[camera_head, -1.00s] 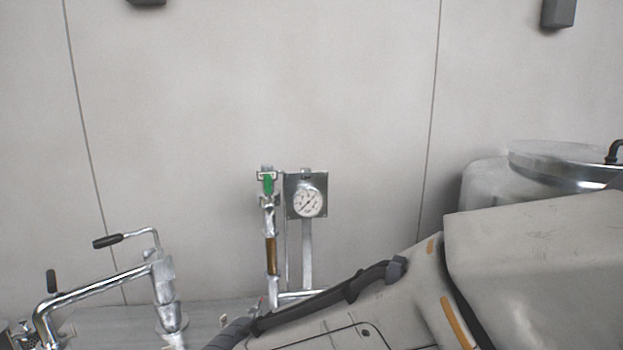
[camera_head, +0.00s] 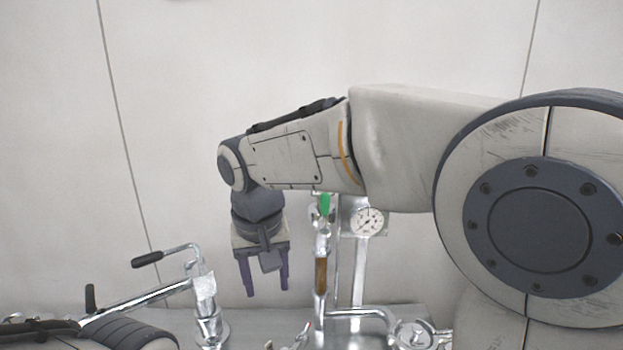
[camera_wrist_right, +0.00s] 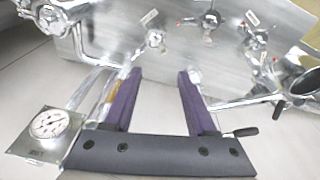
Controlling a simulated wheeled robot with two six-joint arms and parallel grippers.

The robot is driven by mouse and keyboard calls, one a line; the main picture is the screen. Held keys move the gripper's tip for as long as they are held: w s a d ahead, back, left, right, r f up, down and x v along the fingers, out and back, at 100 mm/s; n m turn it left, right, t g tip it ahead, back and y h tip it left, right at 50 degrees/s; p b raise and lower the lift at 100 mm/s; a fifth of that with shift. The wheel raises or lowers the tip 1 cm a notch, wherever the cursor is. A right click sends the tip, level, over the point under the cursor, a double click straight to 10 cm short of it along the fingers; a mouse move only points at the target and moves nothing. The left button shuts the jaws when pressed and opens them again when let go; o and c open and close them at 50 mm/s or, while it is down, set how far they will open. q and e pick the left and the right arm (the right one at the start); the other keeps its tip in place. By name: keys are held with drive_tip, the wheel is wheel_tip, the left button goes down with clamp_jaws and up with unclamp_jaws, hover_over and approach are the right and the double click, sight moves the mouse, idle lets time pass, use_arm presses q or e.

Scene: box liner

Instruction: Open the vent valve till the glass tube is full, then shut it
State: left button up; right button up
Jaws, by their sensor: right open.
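The glass tube (camera_head: 321,276) stands upright on a metal pipe by the wall, with brown liquid showing; I cannot tell its exact level. A green valve handle (camera_head: 325,205) sits at the top of this pipe, partly overlapped by my right forearm. My right gripper (camera_head: 266,292) points down, open and empty, left of the tube and apart from it in the head view. In the right wrist view its purple fingers (camera_wrist_right: 160,95) are spread with nothing between them, and the brownish tube (camera_wrist_right: 112,91) shows beside the left finger. My left gripper is out of view.
A round pressure gauge (camera_head: 366,221) on a plate stands right of the tube. A pipe with black-gripped levers (camera_head: 147,259) stands at the left. Several metal fittings (camera_head: 415,333) are on the steel surface below. The wall behind is bare.

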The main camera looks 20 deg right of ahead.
drive_tip(key=w+d+r+m+h+p, duration=0.1)
drive_tip(key=w+d+r+m+p, duration=0.2)
drive_tip(key=w+d+r+m, duration=0.35)
drive_tip(key=m+h+p, duration=0.2)
drive_tip(key=m, duration=0.1)
approach(324, 194)
drive_tip(key=f, duration=0.1)
drive_tip(key=shift+n+t, duration=0.25)
drive_tip(key=shift+t, duration=0.15)
drive_tip(key=x, duration=0.3)
drive_tip(key=p+x, duration=0.1)
drive_tip(key=x, duration=0.2)
drive_tip(key=p+x, duration=0.1)
drive_tip(key=x, duration=0.2)
drive_tip(key=shift+s+d+f, duration=0.1)
drive_tip(key=shift+s+d, duration=0.1)
drive_tip(key=shift+s, duration=0.05)
use_arm(q)
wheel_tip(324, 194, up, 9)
drive_tip(key=shift+p, duration=0.3)
use_arm(e)
drive_tip(key=shift+w+d+f, duration=0.2)
drive_tip(key=shift+f, duration=0.5)
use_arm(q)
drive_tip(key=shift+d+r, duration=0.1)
use_arm(e)
clamp_jaws()
drive_tip(key=shift+r, duration=0.1)
